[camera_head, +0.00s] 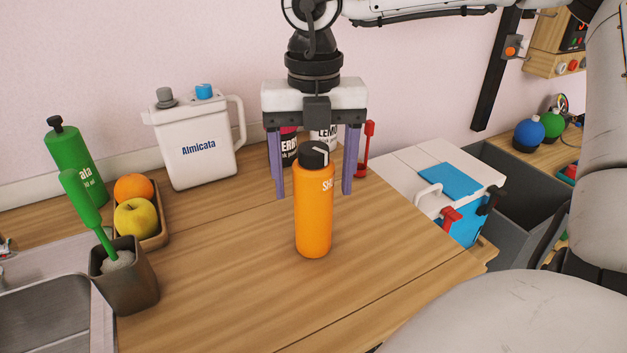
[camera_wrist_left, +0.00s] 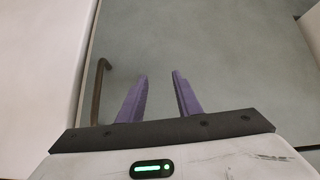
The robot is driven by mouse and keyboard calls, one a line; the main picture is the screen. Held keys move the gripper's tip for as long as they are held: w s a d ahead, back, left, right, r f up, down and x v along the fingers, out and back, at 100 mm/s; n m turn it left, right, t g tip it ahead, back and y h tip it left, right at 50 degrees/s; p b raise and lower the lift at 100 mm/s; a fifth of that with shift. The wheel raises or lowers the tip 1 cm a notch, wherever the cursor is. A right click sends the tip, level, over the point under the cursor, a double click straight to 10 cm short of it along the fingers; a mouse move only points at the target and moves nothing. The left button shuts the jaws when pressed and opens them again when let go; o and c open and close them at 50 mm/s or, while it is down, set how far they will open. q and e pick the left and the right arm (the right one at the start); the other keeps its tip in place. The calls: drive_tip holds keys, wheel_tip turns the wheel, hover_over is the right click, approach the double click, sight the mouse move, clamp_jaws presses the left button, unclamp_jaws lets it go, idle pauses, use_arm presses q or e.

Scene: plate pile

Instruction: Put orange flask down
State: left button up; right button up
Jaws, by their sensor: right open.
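The orange flask (camera_head: 313,210) with a black cap stands upright on the wooden counter (camera_head: 220,290) in the head view. My right gripper (camera_head: 312,192) is open, its two purple fingers spread apart behind and to either side of the flask's upper part. The fingers look clear of the flask, though how far behind it they are is hard to tell. My left gripper (camera_wrist_left: 160,80) shows only in the left wrist view. Its two purple fingers are apart with nothing between them, over a plain grey surface.
A white jug (camera_head: 195,140), a green bottle (camera_head: 75,160), a fruit tray (camera_head: 155,225) and a dark brush holder (camera_head: 125,285) stand left. Two bottles (camera_head: 288,145) stand behind my gripper. A white-and-blue box (camera_head: 440,185) is right. The counter's front middle is clear.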

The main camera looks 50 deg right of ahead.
clamp_jaws()
use_arm(q)
drive_tip(key=shift+s+f, duration=0.1)
drive_tip(key=shift+s, duration=0.1)
use_arm(e)
drive_tip(key=shift+r, duration=0.2)
